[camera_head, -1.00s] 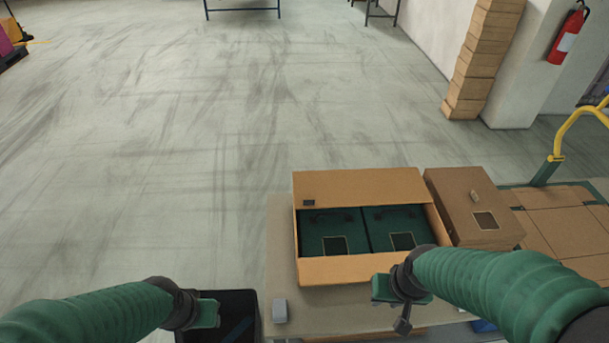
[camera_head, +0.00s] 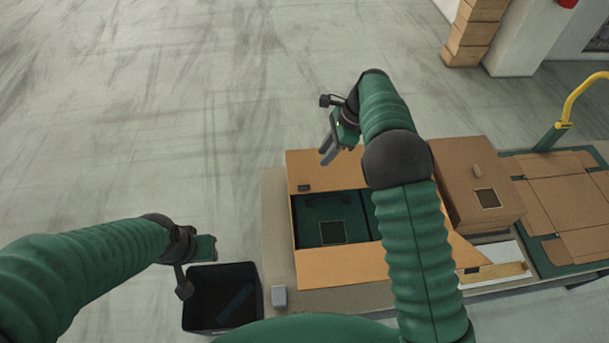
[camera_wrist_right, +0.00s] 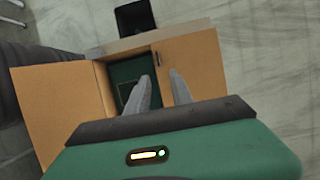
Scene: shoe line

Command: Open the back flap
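An open cardboard box (camera_head: 300,272) stands on the table and holds dark green contents (camera_head: 325,212). Its back flap (camera_head: 310,168) has a small dark tab at its left end; it also shows in the right wrist view (camera_wrist_right: 192,62). The front flap (camera_head: 340,265) shows along the near side. My right gripper (camera_head: 326,156) is over the back flap, pointing down, fingers apart with nothing between them. In the wrist view its fingers (camera_wrist_right: 162,85) overlap the flap and box opening; contact cannot be told. My left gripper (camera_head: 207,247) is left of the box, fingers unclear.
A closed brown box (camera_head: 472,170) stands right of the open box. A black bin (camera_head: 208,315) is below my left gripper. A small grey block (camera_head: 279,297) sits at the table's left edge. Flat cardboard (camera_head: 565,200) lies at right.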

